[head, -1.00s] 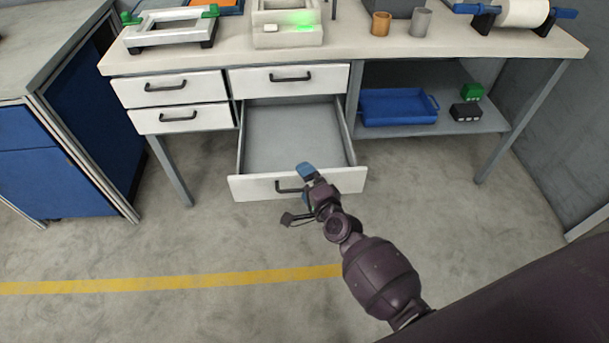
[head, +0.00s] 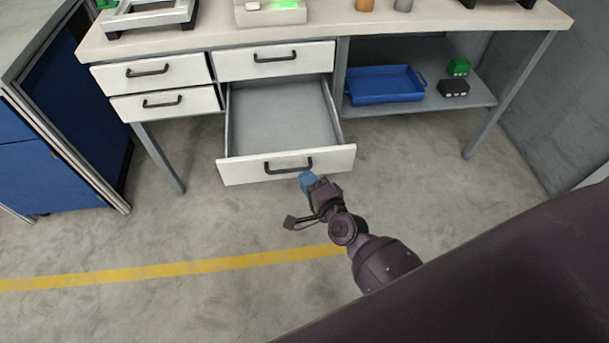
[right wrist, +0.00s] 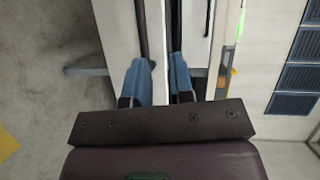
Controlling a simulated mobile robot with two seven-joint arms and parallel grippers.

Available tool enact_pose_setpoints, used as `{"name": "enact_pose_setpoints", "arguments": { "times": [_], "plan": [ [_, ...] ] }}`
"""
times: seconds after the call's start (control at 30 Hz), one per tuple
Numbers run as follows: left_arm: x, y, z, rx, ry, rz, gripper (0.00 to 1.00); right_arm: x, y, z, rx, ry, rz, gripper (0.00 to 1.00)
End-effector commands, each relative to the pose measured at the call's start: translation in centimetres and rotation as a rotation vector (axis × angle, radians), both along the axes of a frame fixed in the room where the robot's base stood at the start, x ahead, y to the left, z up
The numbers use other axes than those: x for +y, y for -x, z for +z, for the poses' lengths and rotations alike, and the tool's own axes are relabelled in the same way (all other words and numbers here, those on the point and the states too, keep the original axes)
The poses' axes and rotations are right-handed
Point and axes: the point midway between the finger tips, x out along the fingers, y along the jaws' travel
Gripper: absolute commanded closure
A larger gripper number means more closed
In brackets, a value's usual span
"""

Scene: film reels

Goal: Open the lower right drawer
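The lower right drawer (head: 235,170) is pulled far out from the bench, and its grey inside looks empty. Its dark bar handle (head: 288,168) is on the white front. My right gripper (head: 309,181) has blue fingers and is just in front of the drawer front, near the handle's right end. In the right wrist view the two blue fingers (right wrist: 160,82) stand apart with nothing visibly clamped between them. White drawer fronts and dark bars show beyond the fingertips. My left gripper is not in view.
The upper right drawer (head: 310,60) and two left drawers (head: 185,72) are closed. A blue tray (head: 385,98) and small green and black boxes lie on the shelf (head: 430,105) at the right. A blue cabinet (head: 60,170) stands left. The floor in front is clear.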

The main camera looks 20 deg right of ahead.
Motion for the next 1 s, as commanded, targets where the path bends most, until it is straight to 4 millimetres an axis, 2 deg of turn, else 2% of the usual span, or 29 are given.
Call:
{"name": "enact_pose_setpoints", "arguments": {
  "times": [0.7,1.0],
  "plan": [
    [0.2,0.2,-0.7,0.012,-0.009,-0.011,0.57,-0.4,4.0,-0.8,0.002,0.000,0.001,0.78],
    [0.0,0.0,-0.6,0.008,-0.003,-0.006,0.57,-0.5,4.5,-0.8,0.001,-0.001,0.001,0.78]
  ]
}}
